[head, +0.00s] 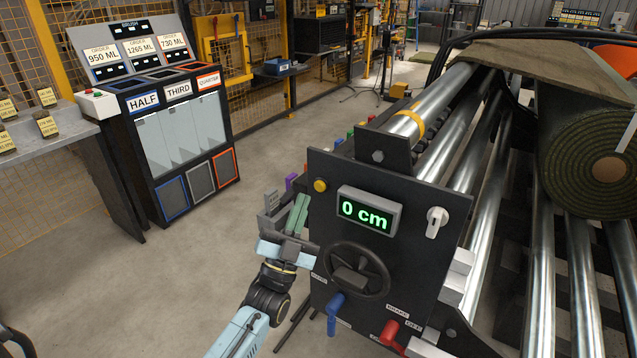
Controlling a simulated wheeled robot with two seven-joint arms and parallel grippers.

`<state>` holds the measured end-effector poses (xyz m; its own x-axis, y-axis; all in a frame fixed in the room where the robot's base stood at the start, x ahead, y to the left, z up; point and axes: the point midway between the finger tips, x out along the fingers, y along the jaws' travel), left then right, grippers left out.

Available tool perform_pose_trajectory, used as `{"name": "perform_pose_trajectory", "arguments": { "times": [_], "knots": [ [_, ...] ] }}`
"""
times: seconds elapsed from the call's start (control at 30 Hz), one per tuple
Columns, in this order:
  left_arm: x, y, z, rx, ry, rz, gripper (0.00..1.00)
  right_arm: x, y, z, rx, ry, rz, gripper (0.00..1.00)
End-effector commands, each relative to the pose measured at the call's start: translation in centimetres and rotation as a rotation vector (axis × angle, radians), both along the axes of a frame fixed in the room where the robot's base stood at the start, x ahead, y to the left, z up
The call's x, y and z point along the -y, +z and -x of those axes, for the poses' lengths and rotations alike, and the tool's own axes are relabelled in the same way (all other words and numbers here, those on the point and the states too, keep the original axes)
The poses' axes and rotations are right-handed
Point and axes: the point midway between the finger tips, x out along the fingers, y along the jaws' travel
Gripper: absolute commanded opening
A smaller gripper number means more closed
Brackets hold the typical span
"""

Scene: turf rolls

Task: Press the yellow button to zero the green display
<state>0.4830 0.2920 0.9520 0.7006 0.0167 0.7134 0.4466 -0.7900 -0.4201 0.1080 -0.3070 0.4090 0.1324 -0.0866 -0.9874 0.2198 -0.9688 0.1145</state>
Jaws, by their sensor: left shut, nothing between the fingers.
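The yellow button (320,185) is at the upper left of the dark machine panel (330,222). The green display (366,211) beside it reads "0 cm". My left gripper (299,205) is shut and empty, its pale green fingers pointing up just left of the panel, a little below and to the left of the button. The fingers look apart from the button. My right gripper is not in view.
A black handwheel (352,270), a blue lever (336,308), a red lever (391,332) and a white knob (436,221) stick out of the panel. Shiny rollers and a turf roll (592,150) lie right. A dispenser cabinet (180,140) stands left across open floor.

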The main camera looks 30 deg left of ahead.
Motion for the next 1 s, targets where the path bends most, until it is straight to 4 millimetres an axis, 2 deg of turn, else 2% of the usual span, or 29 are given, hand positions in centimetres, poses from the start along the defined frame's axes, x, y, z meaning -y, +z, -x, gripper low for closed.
{"name": "perform_pose_trajectory", "arguments": {
  "times": [0.3, 1.0],
  "knots": [
    [-0.2, 0.1, 2.6, 0.001, 0.0, 0.0, 0.0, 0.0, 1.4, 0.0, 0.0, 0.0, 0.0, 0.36],
    [-0.2, 0.0, 2.7, 0.001, 0.0, 0.0, 0.0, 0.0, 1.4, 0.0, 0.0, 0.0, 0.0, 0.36]
  ]
}}
